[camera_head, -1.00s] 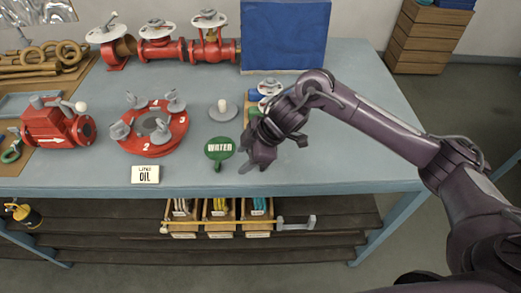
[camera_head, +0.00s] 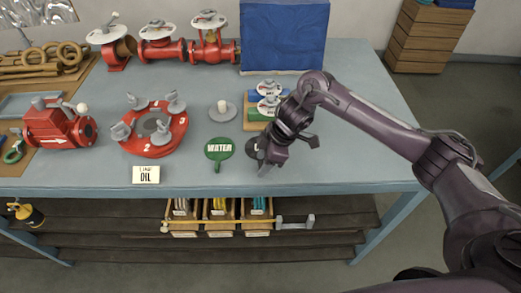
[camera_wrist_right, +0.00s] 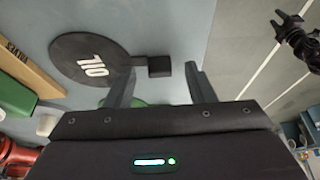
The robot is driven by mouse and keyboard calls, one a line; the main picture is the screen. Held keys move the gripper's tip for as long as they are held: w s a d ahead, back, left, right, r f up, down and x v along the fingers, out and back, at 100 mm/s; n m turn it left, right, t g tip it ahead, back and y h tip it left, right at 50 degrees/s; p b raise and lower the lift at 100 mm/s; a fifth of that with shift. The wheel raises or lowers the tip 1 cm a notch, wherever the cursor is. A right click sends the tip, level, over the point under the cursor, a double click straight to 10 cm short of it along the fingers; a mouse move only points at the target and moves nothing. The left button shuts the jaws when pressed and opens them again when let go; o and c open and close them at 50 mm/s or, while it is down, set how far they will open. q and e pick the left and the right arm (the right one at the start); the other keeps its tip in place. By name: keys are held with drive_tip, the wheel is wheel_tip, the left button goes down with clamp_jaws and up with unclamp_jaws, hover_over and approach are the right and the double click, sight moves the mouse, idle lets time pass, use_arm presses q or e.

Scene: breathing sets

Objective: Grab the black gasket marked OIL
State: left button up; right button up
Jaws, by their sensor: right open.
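The black gasket (camera_head: 252,148) is a round plate lying flat on the table, right of the green WATER gasket (camera_head: 218,150). My right gripper hides part of it in the head view. In the right wrist view the black gasket (camera_wrist_right: 75,62) shows white OIL lettering and a short tab ending in a dark block (camera_wrist_right: 159,67). My right gripper (camera_head: 286,157) is open, just right of the gasket. In the wrist view its fingers (camera_wrist_right: 160,86) are spread with the tab block between their tips; I see no grip on it. My left gripper is not in view.
A card reading LINE OIL (camera_head: 146,175) stands at the table's front edge. A red flange (camera_head: 158,143) with grey wing nuts sits left. A wooden valve tray (camera_head: 252,126) lies behind the gasket. Bins (camera_head: 221,225) sit on the shelf below. The table's right side is clear.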

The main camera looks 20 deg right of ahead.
drive_tip(key=shift+a+f, duration=0.1)
clamp_jaws()
idle(0.3)
